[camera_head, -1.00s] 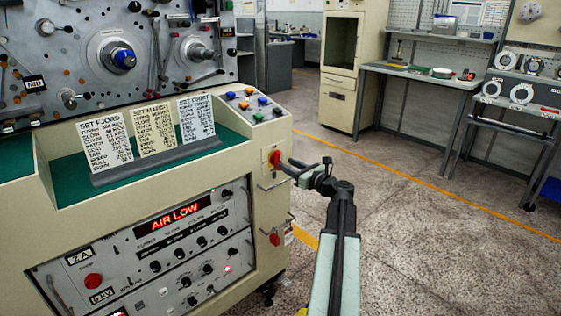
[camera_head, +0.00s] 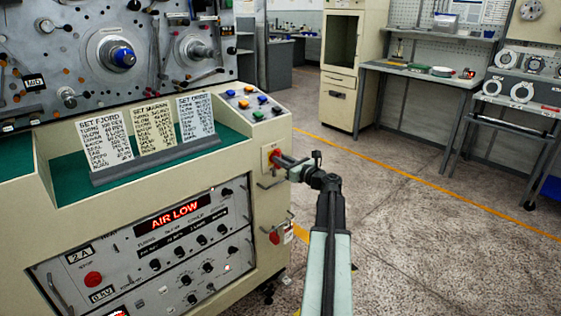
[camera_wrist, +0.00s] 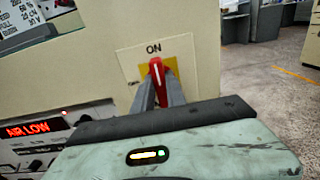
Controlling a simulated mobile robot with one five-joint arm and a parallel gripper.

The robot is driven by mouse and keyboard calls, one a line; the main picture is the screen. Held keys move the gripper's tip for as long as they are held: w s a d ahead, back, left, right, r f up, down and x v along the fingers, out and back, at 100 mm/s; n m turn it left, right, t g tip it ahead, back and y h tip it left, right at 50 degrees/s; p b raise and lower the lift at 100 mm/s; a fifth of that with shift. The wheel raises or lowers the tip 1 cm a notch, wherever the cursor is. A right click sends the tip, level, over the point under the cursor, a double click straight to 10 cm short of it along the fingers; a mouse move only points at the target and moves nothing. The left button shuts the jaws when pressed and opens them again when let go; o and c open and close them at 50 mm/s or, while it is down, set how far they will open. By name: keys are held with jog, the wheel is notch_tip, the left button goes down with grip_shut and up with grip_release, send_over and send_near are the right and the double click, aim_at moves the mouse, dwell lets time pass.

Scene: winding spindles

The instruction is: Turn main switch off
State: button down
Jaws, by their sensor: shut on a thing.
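The main switch is a red handle on a yellow plate on the right side of the cream machine (camera_head: 262,212). In the wrist view the red handle (camera_wrist: 156,68) stands upright below the word ON, on a pale square plate (camera_wrist: 186,50). My gripper (camera_wrist: 158,78) has its two dark fingers on either side of the handle's lower part and is shut on it. In the head view my gripper (camera_head: 280,160) reaches the switch from the right and covers most of the red handle.
Below the switch are a metal handle and a red button (camera_head: 275,238). The display (camera_head: 173,214) reads AIR LOW. Three cards (camera_head: 150,132) stand on the green ledge. A workbench (camera_head: 420,75) is at the back right. The floor to the right is clear.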

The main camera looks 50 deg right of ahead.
jog(key=shift+w+n, duration=0.1)
jog(key=shift+n, duration=0.2)
jog(key=n, duration=0.3)
jog(key=shift+a+n, duration=0.15)
jog(key=shift+n, duration=0.25)
jog(key=n, duration=0.4)
jog(key=shift+w+a, duration=0.1)
jog(key=shift+a, duration=0.05)
jog(key=n, duration=0.5)
jog(key=shift+f, duration=0.15)
jog(key=shift+a+f+n+b, duration=0.15)
jog(key=shift+n+b, duration=0.25)
jog(key=shift+n, duration=1.8)
jog(key=c, duration=1.4)
grip_release()
jog(key=shift+o, duration=0.2)
